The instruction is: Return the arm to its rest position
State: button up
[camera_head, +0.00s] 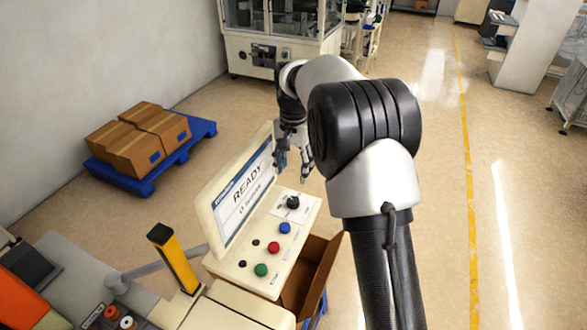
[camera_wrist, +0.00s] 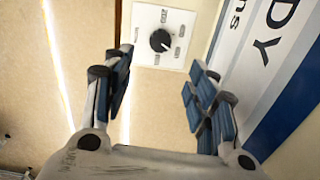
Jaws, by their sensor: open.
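My gripper (camera_head: 293,162) is at the end of my arm, just right of the control panel's screen and above the panel's far end. In the wrist view my gripper (camera_wrist: 160,98) has its two blue-padded fingers spread apart with nothing between them. A black rotary knob (camera_head: 293,202) on a white plate sits on the panel below the gripper. The knob (camera_wrist: 160,40) shows beyond the fingertips in the wrist view, apart from them. The screen (camera_head: 244,192) reads "READY"; part of it also shows at the right of the wrist view (camera_wrist: 262,45).
The control panel (camera_head: 228,262) carries blue, red, green and small black buttons. An open cardboard box (camera_head: 325,262) stands beside it. Boxes (camera_head: 135,138) lie on a blue pallet (camera_head: 204,131) at the left. A machine cabinet (camera_head: 262,50) stands behind. The floor to the right is clear.

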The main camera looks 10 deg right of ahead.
jog(key=s+r+n+t+b, duration=0.1)
jog(key=s+r+n+b, duration=0.2)
jog(key=s, duration=0.6)
jog(key=s+r+n+t+b, duration=0.1)
jog(key=s+r+b, duration=0.3)
jog(key=s, duration=0.5)
jog(key=s+f+n+t+b, duration=0.1)
jog(key=s+f+b, duration=0.3)
jog(key=s, duration=0.5)
jog(key=s+f+n+t+b, duration=0.1)
jog(key=s+f+n+b, duration=0.2)
jog(key=s+f, duration=0.4)
jog(key=s, duration=0.2)
jog(key=shift+s+d+t+b, duration=0.15)
jog(key=shift+s+t+b, duration=0.15)
jog(key=shift+b, duration=0.05)
jog(key=shift+f, duration=0.1)
jog(key=shift+c, duration=0.4)
